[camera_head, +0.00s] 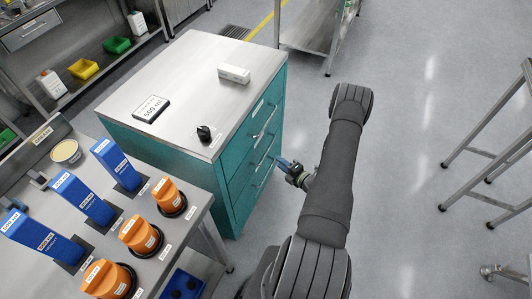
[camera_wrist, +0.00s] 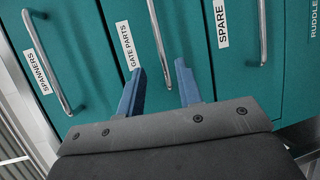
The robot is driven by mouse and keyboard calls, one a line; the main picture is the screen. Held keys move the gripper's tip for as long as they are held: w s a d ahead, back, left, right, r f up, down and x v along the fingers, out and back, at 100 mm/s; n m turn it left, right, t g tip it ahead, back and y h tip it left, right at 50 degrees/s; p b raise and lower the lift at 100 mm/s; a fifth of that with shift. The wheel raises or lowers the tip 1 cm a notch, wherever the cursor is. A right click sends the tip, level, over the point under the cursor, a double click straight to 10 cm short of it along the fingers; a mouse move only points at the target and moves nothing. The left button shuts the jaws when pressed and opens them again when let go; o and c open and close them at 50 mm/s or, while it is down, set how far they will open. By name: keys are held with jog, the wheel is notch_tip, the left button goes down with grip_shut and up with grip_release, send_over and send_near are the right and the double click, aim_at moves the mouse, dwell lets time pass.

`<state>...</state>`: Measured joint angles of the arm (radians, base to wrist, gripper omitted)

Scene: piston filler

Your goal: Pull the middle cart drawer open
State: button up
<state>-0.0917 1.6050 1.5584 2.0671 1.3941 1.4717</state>
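The teal cart (camera_head: 190,135) has a grey top and a stack of drawers on its right-hand front in the head view. In the wrist view, the drawer labelled GATE PARTS (camera_wrist: 112,15) lies between SPANNERS and SPARE, and all three look closed. Its metal bar handle (camera_wrist: 156,35) runs down toward the gap between my fingers. My gripper (camera_wrist: 160,85) is open, with one blue finger on each side of the handle's lower end. I cannot tell whether they touch it. In the head view my gripper (camera_head: 285,164) is close to the drawer fronts.
The SPANNERS handle (camera_wrist: 46,62) and SPARE handle (camera_wrist: 262,32) flank the middle one. A white box (camera_head: 234,74), a sign (camera_head: 151,108) and a black knob (camera_head: 204,132) sit on the cart top. A bench (camera_head: 188,228) with orange and blue fixtures stands nearby.

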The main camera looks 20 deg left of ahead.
aim_at(266, 152)
jog(key=x, duration=1)
jog(key=shift+a, duration=0.1)
grip_shut()
